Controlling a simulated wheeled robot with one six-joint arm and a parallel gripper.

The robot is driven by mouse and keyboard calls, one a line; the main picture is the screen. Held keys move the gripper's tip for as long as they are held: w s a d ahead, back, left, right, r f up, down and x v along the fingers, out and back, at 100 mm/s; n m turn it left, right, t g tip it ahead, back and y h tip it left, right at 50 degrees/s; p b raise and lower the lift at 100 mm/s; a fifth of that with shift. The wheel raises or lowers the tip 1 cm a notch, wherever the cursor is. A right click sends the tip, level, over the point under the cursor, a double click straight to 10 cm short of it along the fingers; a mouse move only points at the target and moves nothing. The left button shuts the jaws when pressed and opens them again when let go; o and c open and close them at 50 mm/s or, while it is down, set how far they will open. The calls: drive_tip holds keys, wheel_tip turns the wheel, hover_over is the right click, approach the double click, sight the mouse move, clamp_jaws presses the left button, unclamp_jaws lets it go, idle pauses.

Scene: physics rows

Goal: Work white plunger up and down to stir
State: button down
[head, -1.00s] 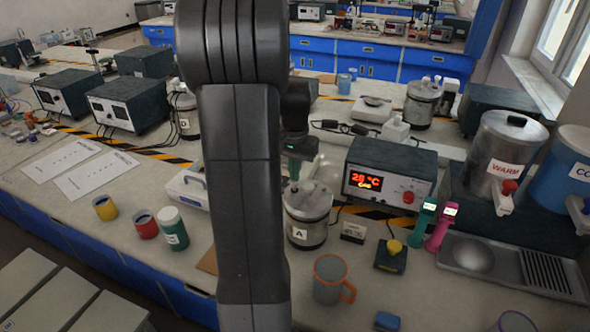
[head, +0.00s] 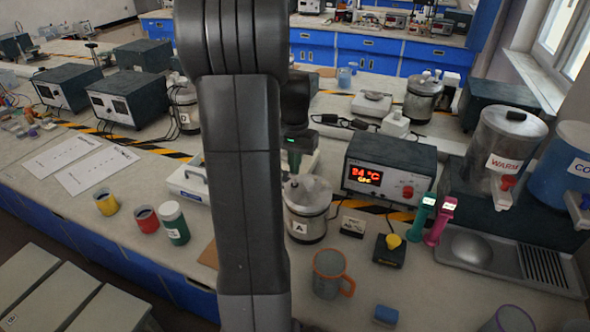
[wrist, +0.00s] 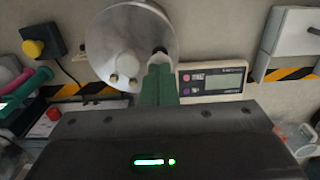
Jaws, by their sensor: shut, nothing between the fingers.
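The metal vessel labelled A (head: 306,222) stands upright on the bench, partly behind my arm in the head view. In the wrist view its round metal lid (wrist: 125,35) fills the upper middle, with small pale knobs (wrist: 122,80) near its lower edge. I cannot tell which fitting is the white plunger. My gripper has green fingers (wrist: 158,72), shut and empty, at the lid's lower right edge beside a dark round fitting. In the head view my gripper (head: 292,165) is just above the vessel's lid; contact cannot be told.
A heater box with a red display (head: 366,178) stands right of the vessel. An orange-handled mug (head: 328,274) is in front. A yellow-button switch (head: 392,242) and green and pink handles stand to the right. A small display unit (wrist: 213,80) lies close to the fingers.

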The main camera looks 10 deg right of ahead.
drive_tip(key=shift+f+b, duration=0.65)
drive_tip(key=shift+f, duration=0.55)
drive_tip(key=shift+r+p, duration=1.65)
drive_tip(key=shift+r, duration=0.3)
drive_tip(key=shift+f, duration=0.25)
drive_tip(key=shift+f+b, duration=1.25)
drive_tip(key=shift+f, duration=0.45)
drive_tip(key=shift+r, duration=0.15)
drive_tip(key=shift+r+p, duration=1.55)
drive_tip(key=shift+r, duration=0.2)
drive_tip(key=shift+r+p, duration=1.95)
drive_tip(key=shift+r, duration=0.55)
